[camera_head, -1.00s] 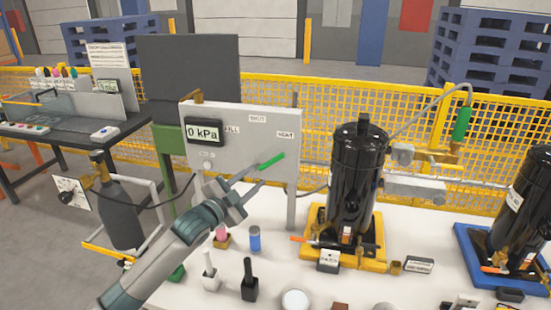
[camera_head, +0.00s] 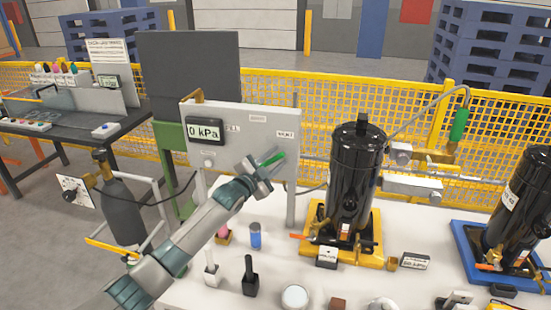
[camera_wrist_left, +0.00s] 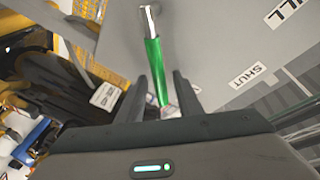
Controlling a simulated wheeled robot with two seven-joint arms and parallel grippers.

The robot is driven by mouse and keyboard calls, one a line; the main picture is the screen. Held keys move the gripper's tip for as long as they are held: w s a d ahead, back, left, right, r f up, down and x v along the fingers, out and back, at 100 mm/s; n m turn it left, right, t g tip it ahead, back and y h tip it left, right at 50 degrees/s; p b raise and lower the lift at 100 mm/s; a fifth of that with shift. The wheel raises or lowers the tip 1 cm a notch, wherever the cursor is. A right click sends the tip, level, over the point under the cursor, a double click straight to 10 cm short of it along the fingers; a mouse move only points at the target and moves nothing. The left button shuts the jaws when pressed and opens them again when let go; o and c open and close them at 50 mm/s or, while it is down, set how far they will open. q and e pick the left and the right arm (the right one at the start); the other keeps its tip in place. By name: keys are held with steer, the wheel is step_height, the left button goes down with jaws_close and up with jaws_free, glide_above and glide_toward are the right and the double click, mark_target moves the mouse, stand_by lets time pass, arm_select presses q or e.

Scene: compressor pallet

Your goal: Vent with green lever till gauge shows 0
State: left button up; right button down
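The gauge (camera_head: 205,131) on the grey panel (camera_head: 225,108) reads 0 kPa. The green lever (camera_head: 273,159) is on the panel's right part, just below the VENT label (camera_head: 285,134). My left gripper (camera_head: 269,163) is at the lever. In the left wrist view the green lever (camera_wrist_left: 154,65) runs from a silver pivot at the top down between the two fingers of the gripper (camera_wrist_left: 162,90). The fingers stand apart, one on each side, with gaps to the handle. My right gripper is out of view.
Below the panel a blue canister (camera_head: 255,236) and several small items stand on the white table (camera_head: 210,296). A black compressor (camera_head: 357,185) on a yellow base is right of the panel. A dark gas cylinder (camera_head: 122,208) stands at left.

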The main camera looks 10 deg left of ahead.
arm_select(q)
steer(key=shift+w, duration=0.1)
jaws_close()
